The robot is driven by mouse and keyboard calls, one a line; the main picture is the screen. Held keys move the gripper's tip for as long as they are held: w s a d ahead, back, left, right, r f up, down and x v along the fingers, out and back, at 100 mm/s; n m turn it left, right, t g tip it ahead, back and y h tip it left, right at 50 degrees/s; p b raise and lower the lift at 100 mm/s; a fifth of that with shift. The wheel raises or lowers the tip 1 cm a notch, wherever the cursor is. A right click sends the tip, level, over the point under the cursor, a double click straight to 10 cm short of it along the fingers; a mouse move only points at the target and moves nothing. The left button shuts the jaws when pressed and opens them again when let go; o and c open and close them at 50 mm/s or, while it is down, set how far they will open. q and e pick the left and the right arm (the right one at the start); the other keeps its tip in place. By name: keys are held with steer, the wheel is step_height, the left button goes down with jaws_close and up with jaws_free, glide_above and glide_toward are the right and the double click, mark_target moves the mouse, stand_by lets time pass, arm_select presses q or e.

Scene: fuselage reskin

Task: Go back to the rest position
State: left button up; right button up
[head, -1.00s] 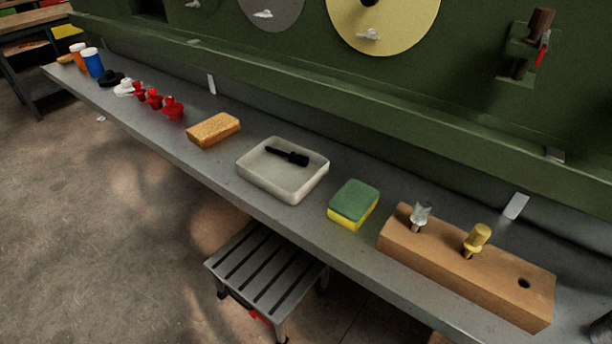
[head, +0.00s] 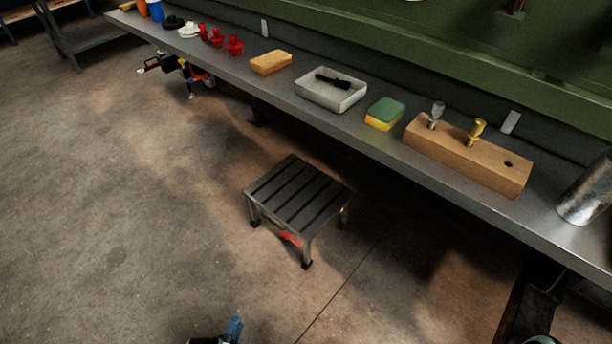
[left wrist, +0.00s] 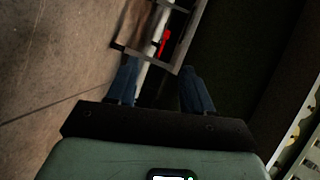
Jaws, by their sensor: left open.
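My left gripper (head: 233,328) shows at the bottom edge of the head view as a blue fingertip, low over the floor in front of the bench. In the left wrist view the blue fingers of my left gripper (left wrist: 160,72) stand apart with nothing held between them. Beyond them is part of the step stool, with its red part.
A grey bench (head: 385,150) holds a wooden block (head: 465,155), sponge (head: 385,113), white tray (head: 331,92), tan block (head: 271,62), red pieces (head: 234,45) and metal cylinder (head: 588,190). A step stool (head: 298,195) stands on the floor before it. Left floor is open.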

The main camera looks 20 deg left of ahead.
arm_select(q)
steer(key=d+r+n+g+p, duration=0.4)
steer(key=r+n+g+p, duration=0.6)
steer(key=r, duration=0.4)
steer(key=s+d+r+n+g+h+p, duration=0.2)
steer(key=s+d+r, duration=0.4)
steer(key=d+r, duration=0.3)
steer(key=s+d+r+n+g+h+p, duration=0.3)
steer(key=s+d+r+n+g+p, duration=0.2)
steer(key=d+r, duration=0.5)
step_height(320, 180, up, 6)
steer(key=shift+s+r+n+p, duration=0.1)
steer(key=shift+s+n+p, duration=0.85)
steer(key=shift+n+p, duration=0.15)
arm_select(e)
steer(key=s+a+r+g, duration=0.1)
steer(key=s+a+r, duration=0.1)
steer(key=r, duration=0.9)
steer(key=s+a+r+n+g+y, duration=0.1)
steer(key=s+a+r, duration=0.2)
steer(key=r, duration=0.8)
